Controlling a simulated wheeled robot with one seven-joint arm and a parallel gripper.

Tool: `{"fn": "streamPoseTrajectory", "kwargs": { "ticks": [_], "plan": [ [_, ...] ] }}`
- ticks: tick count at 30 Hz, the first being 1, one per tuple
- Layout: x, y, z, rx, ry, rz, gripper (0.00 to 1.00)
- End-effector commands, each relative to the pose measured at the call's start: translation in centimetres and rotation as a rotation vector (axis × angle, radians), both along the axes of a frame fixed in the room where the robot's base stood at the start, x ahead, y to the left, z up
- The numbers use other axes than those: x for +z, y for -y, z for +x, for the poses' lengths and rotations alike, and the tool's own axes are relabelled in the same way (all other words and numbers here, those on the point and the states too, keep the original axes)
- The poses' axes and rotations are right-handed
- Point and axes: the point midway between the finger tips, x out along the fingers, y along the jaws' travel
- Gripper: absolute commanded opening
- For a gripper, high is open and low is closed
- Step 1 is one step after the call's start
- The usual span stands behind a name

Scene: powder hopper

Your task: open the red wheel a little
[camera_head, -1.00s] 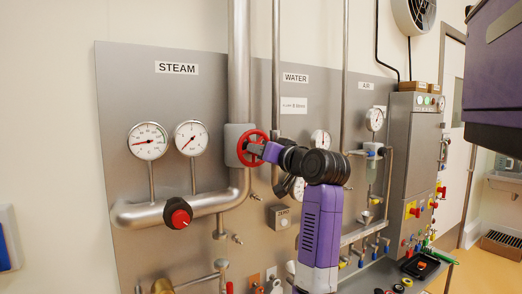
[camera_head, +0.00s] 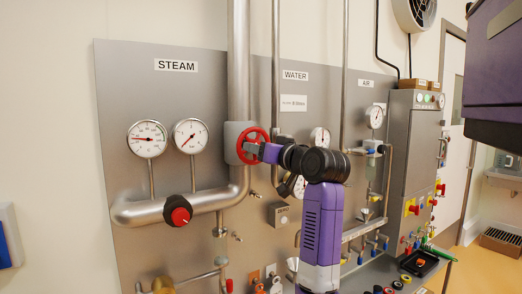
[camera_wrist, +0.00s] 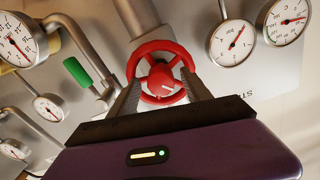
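The red wheel (camera_head: 253,146) sits on a grey valve block on the thick steam pipe, right of the STEAM gauges. In the wrist view the red wheel (camera_wrist: 160,52) faces me, with spokes and a red hub bearing a small white mark. My gripper (camera_head: 259,149) is at the wheel. In the wrist view the two fingers of my gripper (camera_wrist: 160,82) lie against the left and right of the wheel's rim, with the wheel between them. The exact finger contact is partly hidden by the rim.
Two steam gauges (camera_head: 147,139) (camera_head: 191,136) hang left of the wheel. A red-and-black knob (camera_head: 178,210) sticks out below them. A green handle (camera_wrist: 77,72) and pipes are close to the wheel in the wrist view. A grey control cabinet (camera_head: 412,155) stands at right.

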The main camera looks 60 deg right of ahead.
Motion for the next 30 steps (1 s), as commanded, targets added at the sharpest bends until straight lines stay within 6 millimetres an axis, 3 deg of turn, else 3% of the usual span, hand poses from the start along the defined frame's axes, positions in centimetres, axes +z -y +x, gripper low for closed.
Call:
{"fn": "streamPoseTrajectory", "kwargs": {
  "ticks": [11,24,30],
  "plan": [
    [0.0,-0.2,-0.4,0.0,0.001,-0.001,0.58],
    [0.0,-3.5,-5.8,-0.002,0.003,-0.001,0.58],
    [0.0,-4.1,-6.6,0.0,0.0,0.0,0.58]
  ]
}}
